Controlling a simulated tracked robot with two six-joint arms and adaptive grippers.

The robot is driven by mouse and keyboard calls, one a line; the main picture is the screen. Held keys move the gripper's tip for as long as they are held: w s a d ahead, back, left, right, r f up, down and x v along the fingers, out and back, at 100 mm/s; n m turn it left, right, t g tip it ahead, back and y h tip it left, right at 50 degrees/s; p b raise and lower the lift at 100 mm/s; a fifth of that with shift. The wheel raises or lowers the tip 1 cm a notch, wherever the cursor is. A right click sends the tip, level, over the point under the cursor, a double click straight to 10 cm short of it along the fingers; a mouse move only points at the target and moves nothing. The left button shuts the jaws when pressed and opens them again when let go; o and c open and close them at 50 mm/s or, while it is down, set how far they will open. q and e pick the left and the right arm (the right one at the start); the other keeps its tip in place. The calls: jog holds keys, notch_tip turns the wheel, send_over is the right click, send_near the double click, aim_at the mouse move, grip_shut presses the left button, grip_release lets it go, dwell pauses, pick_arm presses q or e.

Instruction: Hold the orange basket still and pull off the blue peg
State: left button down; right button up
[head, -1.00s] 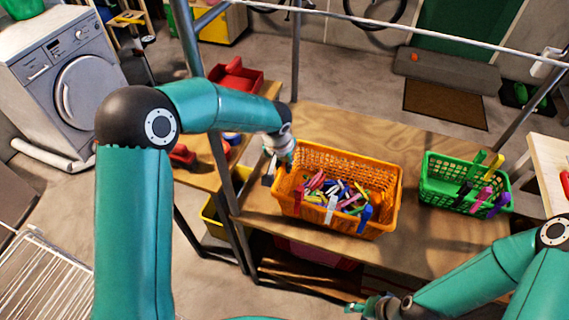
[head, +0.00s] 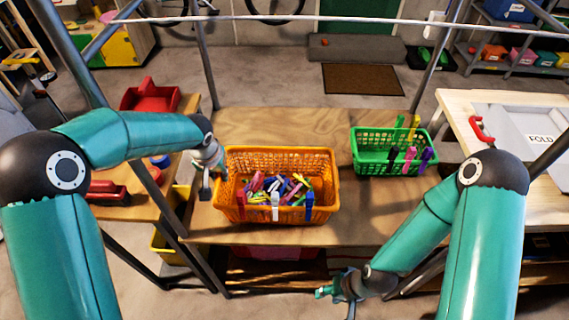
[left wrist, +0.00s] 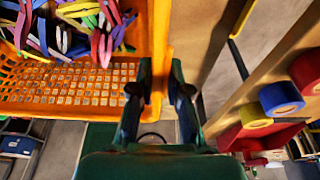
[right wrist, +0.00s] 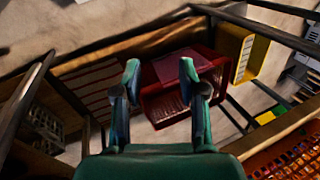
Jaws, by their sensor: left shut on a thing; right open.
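The orange basket (head: 325,165) stands on the wooden table, full of coloured pegs. The blue peg (head: 309,206) is clipped on its front rim near the right corner. A white peg (head: 275,205) and a red peg (head: 240,203) are clipped further left on that rim. My left gripper (head: 212,172) is shut on the basket's left rim; the left wrist view shows the orange wall (left wrist: 158,50) between its fingers. My right gripper (head: 338,287) is open and empty, in front of the table and below the basket. The basket's corner shows in the right wrist view (right wrist: 285,160).
A green basket (head: 375,166) with several pegs on its rim stands to the right on the table. Metal frame posts rise around the table, with a line across the top. A red bin (right wrist: 165,103) lies below the tabletop. Bare wood lies between the baskets.

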jog(key=w+a+r+m+g, duration=0.2)
jog(key=w+r+m, duration=0.3)
jog(key=w+m, duration=0.1)
jog(key=m+t+h, duration=0.1)
jog(key=m+h, duration=0.3)
jog(key=m, duration=0.6)
send_near(310, 195)
jog(key=shift+f, duration=0.1)
jog(key=shift+s+f, duration=0.1)
jog(key=shift+f, duration=5.3)
jog(key=shift+c, duration=0.2)
grip_shut()
jog(key=shift+r, duration=0.1)
